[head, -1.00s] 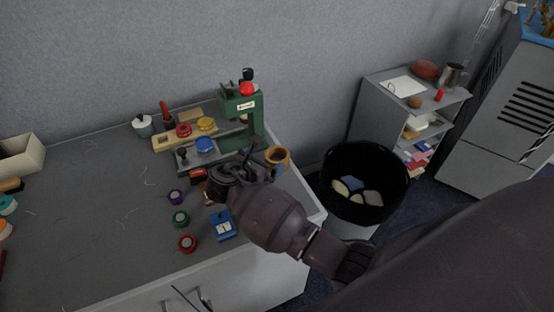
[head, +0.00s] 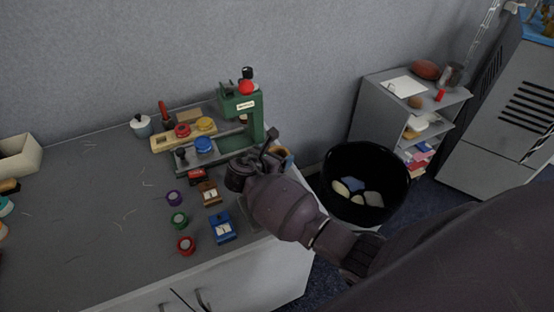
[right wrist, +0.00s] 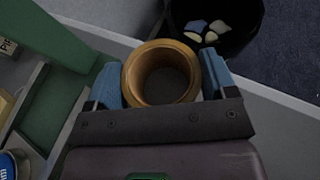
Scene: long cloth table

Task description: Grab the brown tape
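The brown tape (head: 287,158), a thick hollow ring, stands near the right end of the grey table, mostly hidden behind my right gripper (head: 256,160) in the head view. In the right wrist view the brown tape (right wrist: 160,72) sits between the two blue fingers of my right gripper (right wrist: 162,80). The fingers are wide apart, one on each side of it. The left finger is close against its side; I cannot tell whether either finger touches it. My left gripper is out of view.
A green press (head: 240,112) stands just behind the gripper. A brown block (head: 210,193), a blue block (head: 223,229) and small purple, green and red rolls (head: 186,245) lie to the left. A black bin (head: 345,160) stands beyond the table's right edge.

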